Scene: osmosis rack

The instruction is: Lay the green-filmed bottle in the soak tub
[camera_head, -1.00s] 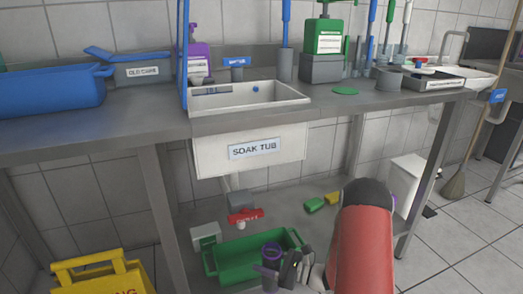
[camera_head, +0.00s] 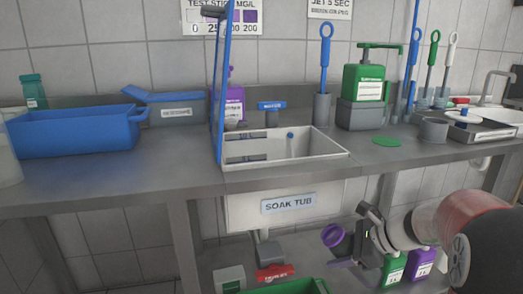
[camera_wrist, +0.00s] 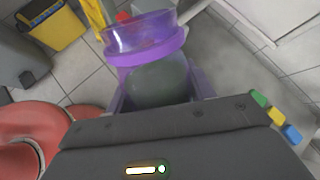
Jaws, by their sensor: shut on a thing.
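My gripper (camera_head: 352,248) is shut on a bottle with a purple ring-like top (camera_head: 333,235) and a dark body. In the wrist view the bottle (camera_wrist: 160,82) shows a dull grey-green body below its see-through purple top, between my fingers. It is held tilted in the head view, below the counter's front edge and to the right of the tub's label. The soak tub (camera_head: 245,163) is a white basin set into the counter, labelled on its front. A small blue item shows inside it; part of its floor is hidden.
A blue tall-handled tool (camera_head: 223,100) stands at the tub's left edge. A purple bottle (camera_head: 235,103) and a green pump bottle (camera_head: 363,82) stand behind. A blue bin (camera_head: 75,133) sits left. Below are a green crate (camera_head: 290,287) and two jugs (camera_head: 395,268).

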